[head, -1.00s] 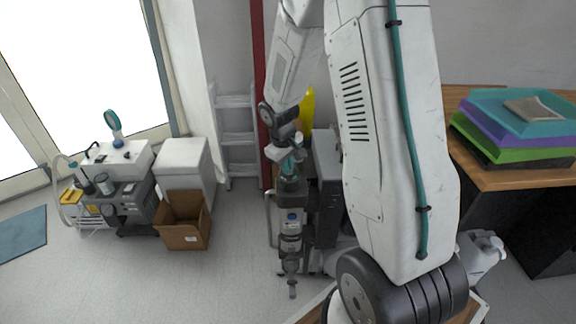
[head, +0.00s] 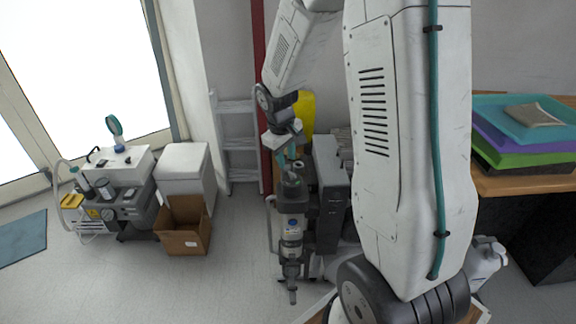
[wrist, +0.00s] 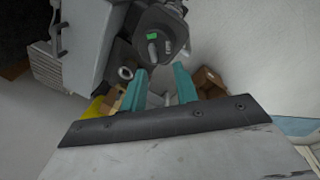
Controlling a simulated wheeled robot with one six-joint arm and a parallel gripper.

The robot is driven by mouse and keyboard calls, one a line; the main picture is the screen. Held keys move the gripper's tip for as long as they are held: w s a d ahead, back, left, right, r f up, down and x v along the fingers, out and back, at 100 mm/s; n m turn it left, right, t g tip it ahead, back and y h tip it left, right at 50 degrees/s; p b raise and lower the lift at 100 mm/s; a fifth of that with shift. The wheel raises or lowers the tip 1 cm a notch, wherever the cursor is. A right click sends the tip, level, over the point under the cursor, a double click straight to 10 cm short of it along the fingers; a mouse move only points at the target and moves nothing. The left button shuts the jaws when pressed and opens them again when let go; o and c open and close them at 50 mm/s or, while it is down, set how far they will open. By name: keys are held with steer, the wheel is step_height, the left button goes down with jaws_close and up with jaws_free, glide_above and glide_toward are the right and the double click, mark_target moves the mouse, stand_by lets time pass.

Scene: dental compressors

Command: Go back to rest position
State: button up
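My gripper (head: 289,158) hangs at the end of my arm, above the top of a grey and black compressor unit (head: 291,222) in the head view. In the wrist view, the two teal fingers of my gripper (wrist: 160,84) stand apart with nothing held between them. The dark round top of the unit (wrist: 160,30), with a small green display, shows just beyond the fingertips. I cannot tell the exact gap between fingers and unit.
A grey cabinet-like unit (head: 330,190) stands close right of the compressor. A cardboard box (head: 183,238), white bin (head: 186,172) and another compressor on a cart (head: 122,192) are left. Stacked trays (head: 520,135) lie on a wooden desk at right.

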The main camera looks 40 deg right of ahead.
steer(key=shift+a+r, duration=0.1)
steer(key=shift+r, duration=0.5)
steer(key=s+a+r, duration=0.5)
steer(key=s+r, duration=0.1)
steer(key=s, duration=0.3)
steer(key=s+a+r+m+y, duration=0.1)
steer(key=s+a+r, duration=0.4)
steer(key=s, duration=0.3)
steer(key=s+a+r+m+y, duration=0.1)
steer(key=s+a+r, duration=0.3)
steer(key=s, duration=0.5)
step_height(320, 180, up, 3)
steer(key=shift+s+a+f+t, duration=0.1)
steer(key=shift+s+a+t, duration=0.25)
steer(key=shift+a+t, duration=0.05)
steer(key=shift+d, duration=0.15)
